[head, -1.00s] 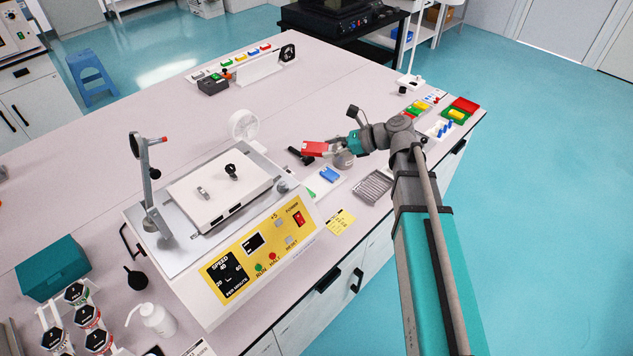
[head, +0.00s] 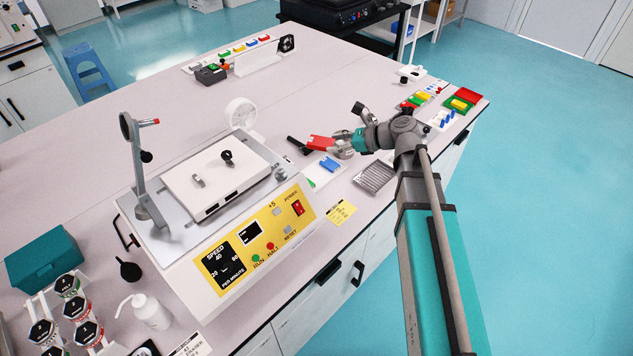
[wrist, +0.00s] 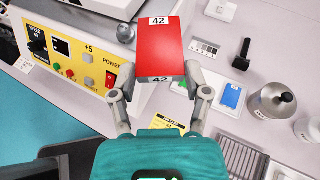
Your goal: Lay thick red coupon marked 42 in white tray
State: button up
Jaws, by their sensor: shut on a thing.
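The thick red coupon (head: 321,143) is in my gripper (head: 345,145), held above the bench. I cannot tell for sure whether this is the white tray.
The yellow-fronted tester (head: 262,240) stands left of the gripper. A black-handled tool (head: 298,146) lies close to the red coupon. A ribbed metal rack (head: 374,177) lies near the front edge. Red and green trays (head: 461,103) stand at the right corner.

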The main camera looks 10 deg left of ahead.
jog(key=w+d+f+m+t+h+b, duration=0.1)
jog(key=d+f+m+t+b, duration=0.1)
jog(key=f+b, duration=0.4)
jog(key=w+d+f+m+t+h+b, duration=0.1)
jog(key=w+d+f+m+t+b, duration=0.1)
jog(key=f+b, duration=0.5)
jog(key=shift+d+f+m+t, duration=0.7)
jog(key=shift+d+f+t, duration=0.15)
jog(key=shift+d, duration=0.5)
jog(key=shift+b, duration=0.3)
jog(key=b, duration=0.8)
send_over(327, 182)
jog(key=d, duration=0.1)
notch_tip(327, 182, down, 8)
jog(key=shift+s+r, duration=0.15)
jog(key=shift+w+a+f+b, duration=0.4)
jog(key=shift+a+f+b, duration=0.05)
jog(key=shift+a+f, duration=0.1)
